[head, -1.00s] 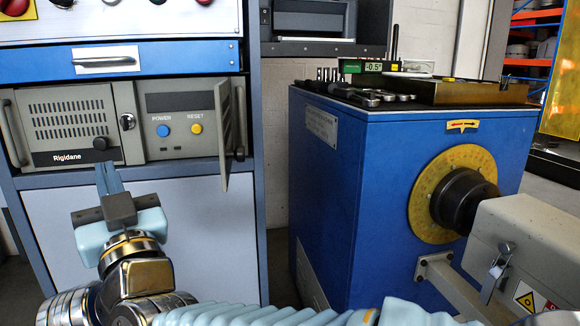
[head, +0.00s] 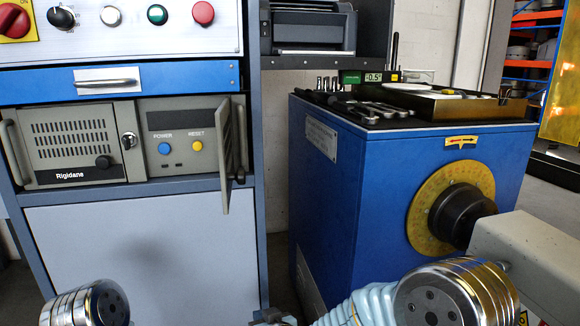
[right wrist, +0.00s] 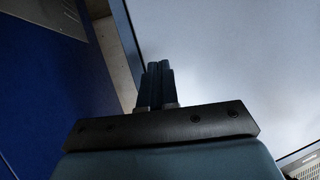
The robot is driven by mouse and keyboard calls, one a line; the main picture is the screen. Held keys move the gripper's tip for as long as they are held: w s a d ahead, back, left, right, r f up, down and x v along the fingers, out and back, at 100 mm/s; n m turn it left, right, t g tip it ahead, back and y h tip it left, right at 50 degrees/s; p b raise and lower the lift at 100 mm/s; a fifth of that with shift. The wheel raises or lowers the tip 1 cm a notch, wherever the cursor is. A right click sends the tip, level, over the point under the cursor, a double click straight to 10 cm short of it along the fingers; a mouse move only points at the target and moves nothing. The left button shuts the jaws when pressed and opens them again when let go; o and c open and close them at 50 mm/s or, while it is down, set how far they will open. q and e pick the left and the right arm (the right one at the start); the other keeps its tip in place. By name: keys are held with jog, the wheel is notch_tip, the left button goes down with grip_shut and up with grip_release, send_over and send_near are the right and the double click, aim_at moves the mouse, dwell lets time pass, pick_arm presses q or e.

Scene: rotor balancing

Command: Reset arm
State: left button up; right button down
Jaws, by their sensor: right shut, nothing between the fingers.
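My right gripper (right wrist: 156,85) is shut and empty in the right wrist view, its two dark fingers side by side. In the head view only a small dark part of it (head: 272,316) shows at the bottom edge, low in front of the cabinet and the blue machine. Ribbed pale-blue sleeve and a chrome joint of my own arm show at bottom right. Another chrome joint of mine shows at bottom left. My left gripper is not in view.
The grey control cabinet (head: 140,250) has a unit with a blue POWER button (head: 164,149), a yellow RESET button (head: 197,146) and a flap (head: 222,160) standing open. The blue balancing machine (head: 400,220) carries tools, a tray and a "-0.5" display (head: 372,77). A yellow dial (head: 425,215) is on its front.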

jog(key=s+d+f+m+g+h+p, duration=0.1)
jog(key=s+d+f+m+g, duration=0.15)
jog(key=s+d+f, duration=0.4)
jog(key=s+d+f+m+g+h+p, duration=0.1)
jog(key=s+d+f+g, duration=0.2)
jog(key=d+f, duration=0.55)
jog(key=s+d+f+m+g, duration=0.1)
jog(key=s+f+g, duration=0.1)
jog(key=s, duration=0.5)
jog(key=s+d+f+m+g+p, duration=0.1)
jog(key=s+d+f+g, duration=0.1)
jog(key=s+f, duration=0.3)
jog(key=s+g, duration=0.1)
jog(key=s, duration=0.1)
jog(key=shift+s+d+f, duration=0.3)
jog(key=shift+s, duration=0.05)
jog(key=shift+w, duration=0.15)
